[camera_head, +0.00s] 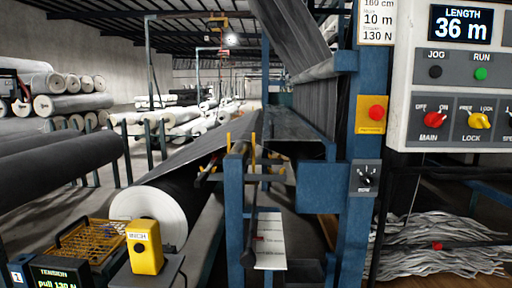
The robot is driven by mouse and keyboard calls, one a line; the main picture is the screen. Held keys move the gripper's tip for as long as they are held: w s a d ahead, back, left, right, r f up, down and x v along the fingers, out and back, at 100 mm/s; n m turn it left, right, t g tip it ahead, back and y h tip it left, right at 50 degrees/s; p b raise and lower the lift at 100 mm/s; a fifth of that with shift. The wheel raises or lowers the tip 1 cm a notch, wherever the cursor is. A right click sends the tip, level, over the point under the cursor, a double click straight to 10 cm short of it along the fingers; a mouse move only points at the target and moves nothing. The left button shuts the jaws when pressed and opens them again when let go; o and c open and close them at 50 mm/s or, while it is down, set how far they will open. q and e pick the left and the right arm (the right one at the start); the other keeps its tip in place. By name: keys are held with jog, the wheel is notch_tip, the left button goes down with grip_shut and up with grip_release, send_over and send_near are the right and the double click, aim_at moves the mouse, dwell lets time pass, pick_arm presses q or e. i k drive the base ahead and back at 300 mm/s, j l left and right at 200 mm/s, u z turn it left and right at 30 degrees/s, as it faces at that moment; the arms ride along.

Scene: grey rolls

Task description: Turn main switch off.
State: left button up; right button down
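The main switch (433,119) is a red rotary knob on the grey control panel (402,82) at the right. OFF is marked at its upper left and ON at its upper right, with MAIN below. The knob is small in the picture; its handle seems tilted toward the ON side, but its exact setting is hard to read. Neither of my grippers shows in the head view, so nothing of mine is seen touching the switch.
Beside the main switch is a yellow LOCK knob (479,121). Above are a black JOG button (435,72), a green RUN button (481,74) and a length display (461,24). A red button on a yellow plate (371,115) sits left on the blue frame (347,210).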

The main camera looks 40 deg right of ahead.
aim_at(432, 119)
jog(key=z, duration=2.6)
jog(key=i+l+u, duration=0.2)
jog(key=l, duration=0.45)
jog(key=k+j, duration=0.05)
jog(key=k, duration=0.05)
